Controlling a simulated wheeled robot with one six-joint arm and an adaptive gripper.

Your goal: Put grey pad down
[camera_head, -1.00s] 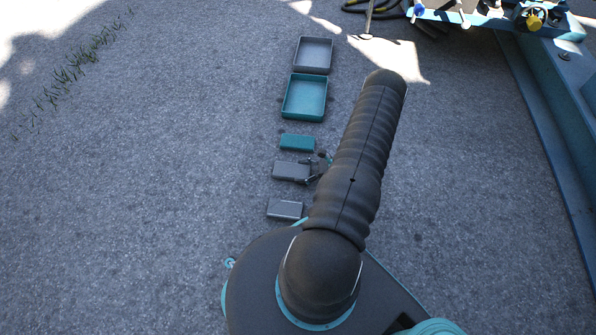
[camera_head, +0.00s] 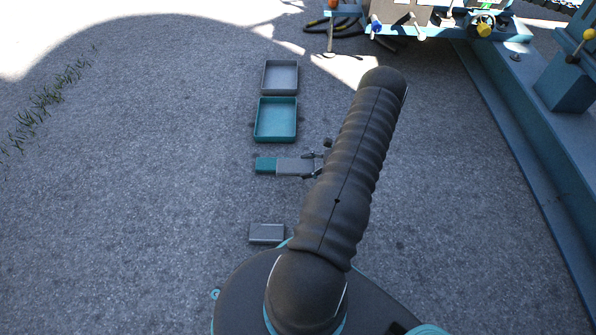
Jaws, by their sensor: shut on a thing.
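My gripper (camera_head: 306,165) is shut on a grey pad (camera_head: 291,166), gripping its right end from the right side. The grey pad's left end meets or overlaps the teal pad (camera_head: 265,165) in the picture and seems to cover its right part. I cannot tell whether the two touch or how high the held pad is. A second grey pad (camera_head: 266,233) lies on the ground nearer to me. The teal tray (camera_head: 275,119) and, beyond it, the grey tray (camera_head: 281,77) look empty.
My arm hides the ground right of the pads. Open asphalt (camera_head: 150,200) lies to the left. A blue metal frame (camera_head: 520,160) runs along the right, with machinery (camera_head: 430,20) and dark hoses (camera_head: 345,30) at the far edge.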

